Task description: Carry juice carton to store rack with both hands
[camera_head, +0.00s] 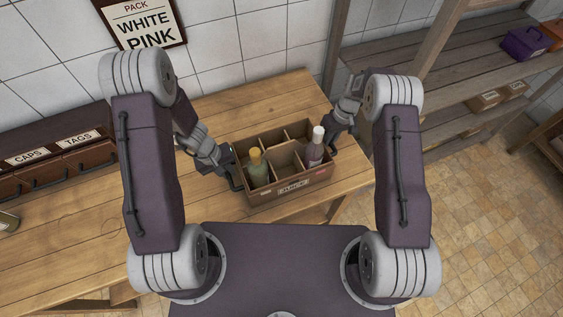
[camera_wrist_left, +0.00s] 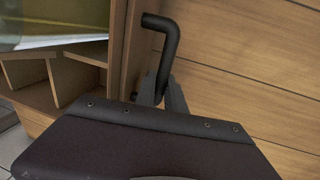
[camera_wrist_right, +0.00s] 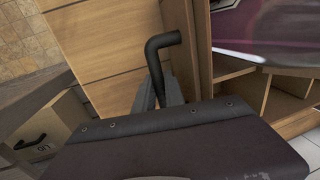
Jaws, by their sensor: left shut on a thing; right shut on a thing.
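The juice carton (camera_head: 290,188) is a brown divided box with a label on its front, on the wooden table in the head view. It holds a bottle with a yellow cap (camera_head: 257,170) at the left and a bottle with a white cap (camera_head: 315,150) at the right; other compartments look empty. My left gripper (camera_head: 234,178) is shut on the black handle (camera_wrist_left: 165,42) at the carton's left end. My right gripper (camera_head: 334,145) is shut on the black handle (camera_wrist_right: 160,48) at its right end. The store rack (camera_head: 440,62) stands at the right with wooden shelves.
A purple box (camera_head: 524,43) and small cartons (camera_head: 484,101) sit on the rack's shelves. Brown bins labelled CAPS and TAGS (camera_head: 60,160) stand at the table's back left. The wooden table (camera_head: 85,225) is largely clear at the left. Tiled floor (camera_head: 490,190) is open at the right.

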